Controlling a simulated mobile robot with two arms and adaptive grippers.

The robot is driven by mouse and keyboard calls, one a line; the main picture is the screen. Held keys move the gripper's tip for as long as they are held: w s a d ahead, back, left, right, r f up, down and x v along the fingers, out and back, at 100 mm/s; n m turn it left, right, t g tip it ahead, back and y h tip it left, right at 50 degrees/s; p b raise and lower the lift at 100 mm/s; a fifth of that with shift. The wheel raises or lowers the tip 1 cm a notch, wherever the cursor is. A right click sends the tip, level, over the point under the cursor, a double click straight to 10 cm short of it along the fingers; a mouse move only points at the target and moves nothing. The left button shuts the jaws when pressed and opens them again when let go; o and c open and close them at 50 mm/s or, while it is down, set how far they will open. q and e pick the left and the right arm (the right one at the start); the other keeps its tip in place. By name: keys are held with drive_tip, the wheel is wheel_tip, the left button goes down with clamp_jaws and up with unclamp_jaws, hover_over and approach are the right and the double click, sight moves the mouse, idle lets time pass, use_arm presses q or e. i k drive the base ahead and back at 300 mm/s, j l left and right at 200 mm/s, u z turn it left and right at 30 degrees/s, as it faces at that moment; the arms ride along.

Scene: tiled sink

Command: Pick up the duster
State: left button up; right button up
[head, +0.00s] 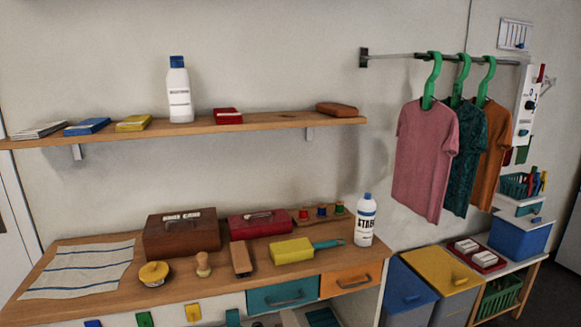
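A yellow block-shaped head with a teal handle, which looks like the duster (291,251), lies on the wooden counter (100,300) near its front edge. Its handle points right, toward a white bottle with a blue cap (366,222). A brown brush-like block (241,261) lies just to its left. Neither of my grippers is in view.
A brown box (180,240) and a red box (262,226) stand behind, with small spools (322,210) to their right. A wall shelf (250,125) hangs above. Shirts (425,155) hang at right, above blue (405,295) and yellow (440,270) bins.

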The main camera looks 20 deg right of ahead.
sight(286, 252)
drive_tip(key=i+l, duration=0.3)
drive_tip(key=i, duration=0.2)
drive_tip(key=i+l, duration=0.35)
drive_tip(key=i, duration=0.15)
